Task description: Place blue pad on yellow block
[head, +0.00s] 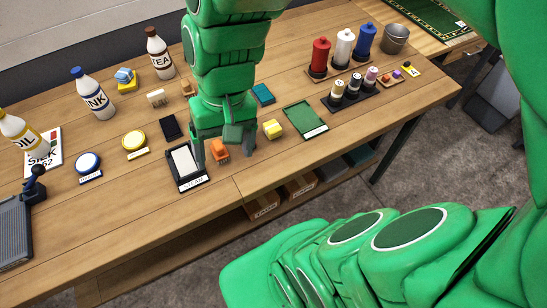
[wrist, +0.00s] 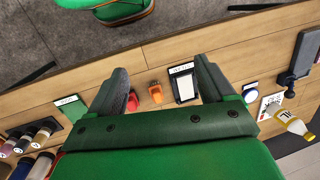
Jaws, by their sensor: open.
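A second yellow block (head: 127,86) farther left has a blue and white piece (head: 124,74) on top. My gripper (head: 224,143) is open and points down over the table. An orange block (head: 220,152) shows between its fingers in the head view, and also in the wrist view (wrist: 155,92), beside a red block (wrist: 132,102). I cannot make out the blue pad in the wrist view.
A white-topped black tray (head: 187,165) is left of my gripper, and a green mat (head: 306,120) is right. Bottles (head: 94,93) stand at the left. The table's front edge is close.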

